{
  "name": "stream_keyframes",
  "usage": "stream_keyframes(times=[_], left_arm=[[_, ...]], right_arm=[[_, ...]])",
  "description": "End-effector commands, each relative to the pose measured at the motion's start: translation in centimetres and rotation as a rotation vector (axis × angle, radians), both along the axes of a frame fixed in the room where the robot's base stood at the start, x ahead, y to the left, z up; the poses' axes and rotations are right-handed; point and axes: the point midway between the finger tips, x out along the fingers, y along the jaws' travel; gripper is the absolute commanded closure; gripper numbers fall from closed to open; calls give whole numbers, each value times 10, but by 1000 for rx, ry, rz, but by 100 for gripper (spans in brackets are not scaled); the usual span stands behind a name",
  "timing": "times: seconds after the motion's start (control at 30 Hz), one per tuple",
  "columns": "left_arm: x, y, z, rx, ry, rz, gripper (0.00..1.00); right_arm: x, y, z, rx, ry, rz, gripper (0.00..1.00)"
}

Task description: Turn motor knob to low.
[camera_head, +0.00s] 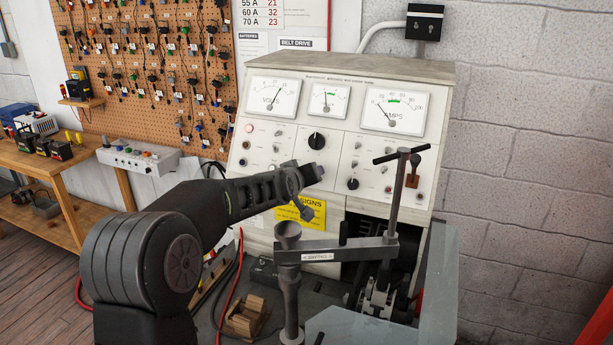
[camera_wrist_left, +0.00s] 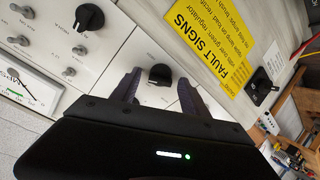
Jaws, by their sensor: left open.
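A small black knob (camera_head: 352,184) sits low on the right section of the test bench panel (camera_head: 330,170). A larger black knob (camera_head: 317,141) sits higher, on the middle section. My left gripper (camera_head: 311,192) is open in front of the lower panel. In the left wrist view its two fingers (camera_wrist_left: 160,78) are spread, with a black knob (camera_wrist_left: 159,74) showing between them. Contact with it cannot be seen. The larger knob (camera_wrist_left: 88,17) is at the top left there. The knob labels are too small to read surely. My right gripper is out of view.
A T-handled clamp (camera_head: 395,190) stands before the panel at right, close to my left gripper. A yellow fault-signs label (camera_head: 300,212) is below the controls. Meters (camera_head: 394,108) line the panel top. A wooden workbench (camera_head: 60,165) is at left.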

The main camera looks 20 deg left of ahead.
Motion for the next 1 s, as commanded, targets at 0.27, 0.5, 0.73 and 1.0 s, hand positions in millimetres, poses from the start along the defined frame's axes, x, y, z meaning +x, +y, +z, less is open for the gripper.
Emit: stream_keyframes(times=[0.27, 0.5, 0.73, 1.0], left_arm=[[0, 0, 5, 1, -1, -1, 47], [1, -1, 38, 2, -4, -3, 47], [1, -1, 80, 2, -4, -2, 47], [0, 0, 100, 0, 1, 1, 47]], right_arm=[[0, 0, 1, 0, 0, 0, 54], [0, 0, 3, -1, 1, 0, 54], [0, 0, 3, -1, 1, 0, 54], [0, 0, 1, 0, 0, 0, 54]])
